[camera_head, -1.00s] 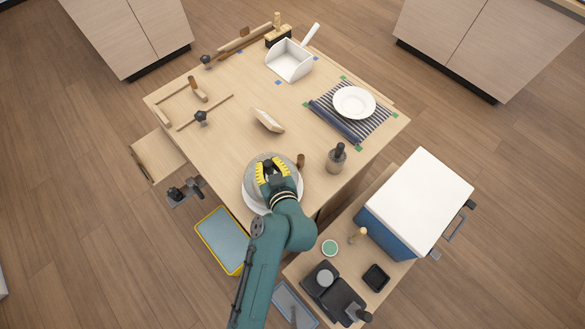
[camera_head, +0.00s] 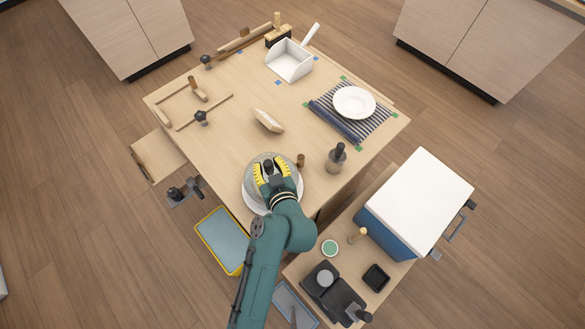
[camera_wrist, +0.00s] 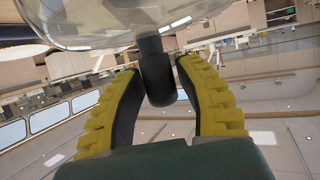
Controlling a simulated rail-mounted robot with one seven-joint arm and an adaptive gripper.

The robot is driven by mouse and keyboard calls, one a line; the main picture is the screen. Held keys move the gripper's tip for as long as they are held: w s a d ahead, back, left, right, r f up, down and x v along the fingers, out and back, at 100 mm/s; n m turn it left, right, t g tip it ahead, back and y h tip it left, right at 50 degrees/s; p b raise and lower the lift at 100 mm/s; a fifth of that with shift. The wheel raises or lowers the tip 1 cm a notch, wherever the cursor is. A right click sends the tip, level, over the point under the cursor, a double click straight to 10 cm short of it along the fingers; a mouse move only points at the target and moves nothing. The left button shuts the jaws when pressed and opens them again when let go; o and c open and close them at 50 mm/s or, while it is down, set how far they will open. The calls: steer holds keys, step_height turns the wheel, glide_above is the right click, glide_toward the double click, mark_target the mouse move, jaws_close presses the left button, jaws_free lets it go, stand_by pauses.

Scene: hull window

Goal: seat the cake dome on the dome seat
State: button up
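The cake dome (camera_head: 288,174) is a clear, greyish round cover with a dark knob (camera_head: 268,163) on top. It sits over a pale round base, the dome seat (camera_head: 251,202), at the near edge of the table. Whether its rim lies fully seated cannot be made out. My gripper (camera_head: 270,168), with yellow ribbed fingers, is over the dome, one finger on each side of the knob. In the wrist view the knob (camera_wrist: 157,75) stands between the fingers, and the fingers look parted around it. Part of the dome and seat is hidden under my gripper and arm.
A dark bottle (camera_head: 336,158) and a small brown peg (camera_head: 301,160) stand right of the dome. A wooden piece (camera_head: 268,121) lies behind it. A white plate (camera_head: 354,102) on a striped mat and a white dustpan (camera_head: 289,62) are farther back.

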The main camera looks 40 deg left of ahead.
steer(key=shift+d+r, duration=0.1)
steer(key=shift+d, duration=0.05)
steer(key=shift+p+v, duration=0.7)
steer(key=shift+v, duration=0.95)
steer(key=o, duration=0.6)
steer(key=shift+o, duration=0.2)
steer(key=c, duration=0.6)
steer(key=shift+o, duration=0.2)
